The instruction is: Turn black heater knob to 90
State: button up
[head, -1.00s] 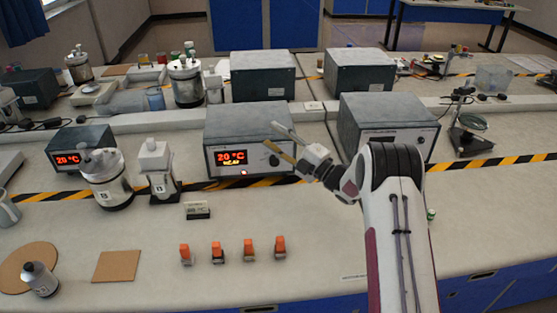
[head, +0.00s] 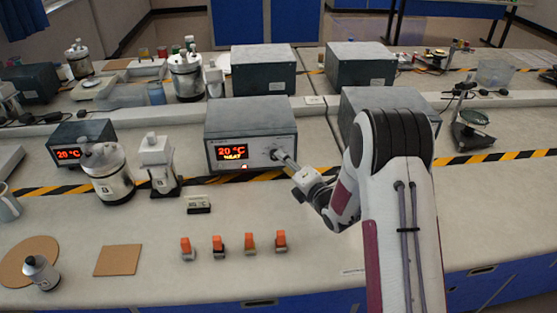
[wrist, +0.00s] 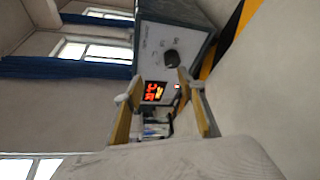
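The heater is a grey box (head: 250,118) with a light front panel, standing mid-bench. Its display (head: 231,152) reads 20 °C with HEAT below, and a small red light glows under it. The black round knob (wrist: 172,58) shows whole in the wrist view, on the panel beside the red display (wrist: 154,91). My gripper (head: 283,157) is in front of the panel's right side, largely covering the knob in the head view. In the wrist view my gripper (wrist: 155,86) has its two yellow-sided fingers apart with nothing between them. The knob lies beyond the fingertips, off-centre; I see no contact.
A second grey box (head: 385,103) stands right of the heater, partly behind my arm. A smaller unit (head: 82,145) showing 20 °C, a metal vessel (head: 108,178) and a white device (head: 158,165) stand left. Several orange-topped items (head: 217,246) are in front. Striped tape (head: 60,190) crosses the bench.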

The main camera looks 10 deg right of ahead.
jog(key=shift+s+d+f+n+h, duration=0.15)
jog(key=shift+d+f+n+h, duration=0.1)
jog(key=shift+f+n, duration=0.25)
jog(key=shift+s+d+f+n+h, duration=0.15)
jog(key=shift+d+f+n, duration=0.1)
jog(key=shift+f+n, duration=0.2)
jog(key=shift+w, duration=0.25)
jog(key=x, duration=0.7)
jog(key=shift+a, duration=0.15)
jog(key=shift+w+f, duration=0.15)
jog(key=c, duration=1.1)
